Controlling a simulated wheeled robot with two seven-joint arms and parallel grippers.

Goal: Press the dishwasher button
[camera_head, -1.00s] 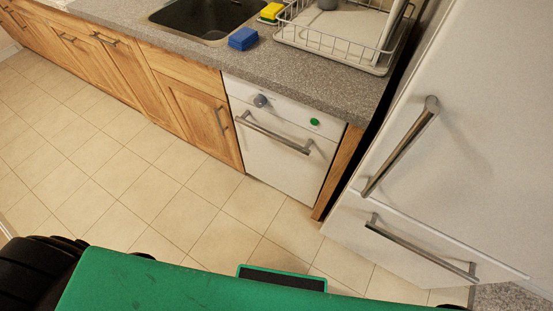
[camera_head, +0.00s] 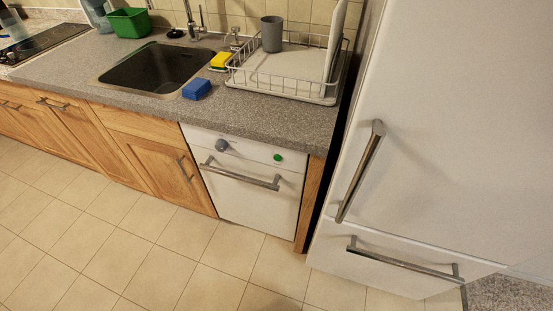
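The white dishwasher (camera_head: 246,202) is built in under the grey counter, between wooden cabinets and the fridge. Its round green button (camera_head: 278,157) sits at the right of the top panel. A grey knob (camera_head: 222,146) is at the left of that panel. A metal bar handle (camera_head: 239,176) runs across the door below, and the door is shut. Nothing covers the button. Neither of my grippers shows in the view.
A white fridge (camera_head: 450,120) with metal handles stands close on the right. The counter holds a dish rack (camera_head: 285,85) with a grey cup, a sink (camera_head: 160,68), a blue sponge (camera_head: 197,89) and a yellow sponge (camera_head: 221,60). The tiled floor (camera_head: 150,255) in front is clear.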

